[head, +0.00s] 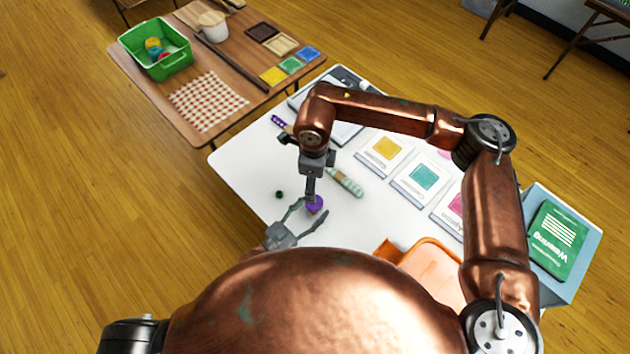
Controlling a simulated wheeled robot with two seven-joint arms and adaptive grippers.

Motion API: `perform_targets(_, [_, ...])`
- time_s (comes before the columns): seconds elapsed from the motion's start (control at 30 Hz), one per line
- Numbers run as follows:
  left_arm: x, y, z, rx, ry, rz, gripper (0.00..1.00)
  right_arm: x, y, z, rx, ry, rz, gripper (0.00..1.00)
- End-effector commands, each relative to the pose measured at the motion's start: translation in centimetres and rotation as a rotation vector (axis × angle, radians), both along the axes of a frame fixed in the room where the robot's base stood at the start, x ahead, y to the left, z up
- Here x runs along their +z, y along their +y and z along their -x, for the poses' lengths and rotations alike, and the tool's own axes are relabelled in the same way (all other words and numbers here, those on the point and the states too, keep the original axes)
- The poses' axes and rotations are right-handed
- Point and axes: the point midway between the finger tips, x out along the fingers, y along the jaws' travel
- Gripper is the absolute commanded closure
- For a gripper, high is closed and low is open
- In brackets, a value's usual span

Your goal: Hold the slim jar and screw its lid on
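The slim jar (317,212) stands on the white table, small in the head view, with a purple lid (314,203) at its top. Whether the lid is seated on the jar or just above it is too small to tell. My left gripper (315,207) reaches in low from the near side. Its grey fingers are spread, one on each side of the jar, with a slight gap showing. My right gripper (311,196) points straight down right over the lid. Its fingers show edge-on, so its grip on the lid cannot be made out.
A patterned roll (345,181) and a small dark green ball (279,194) lie near the jar. Cards with coloured squares (424,177) lie to the right. An orange tray (432,260) is at the near edge.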

Motion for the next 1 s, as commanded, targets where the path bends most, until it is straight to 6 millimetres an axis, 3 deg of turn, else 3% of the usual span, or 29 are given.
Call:
perform_targets(0.47, [-0.1, 0.8, 0.7, 0.0, 0.001, -0.002, 0.41, 0.0, 0.0, 0.0, 0.0, 0.0, 0.0, 0.4])
perform_targets(1.0, [-0.1, 7.6, 7.7, 0.0, 0.002, -0.002, 0.41, 0.0, 0.0, 0.0, 0.0, 0.0, 0.0, 0.4])
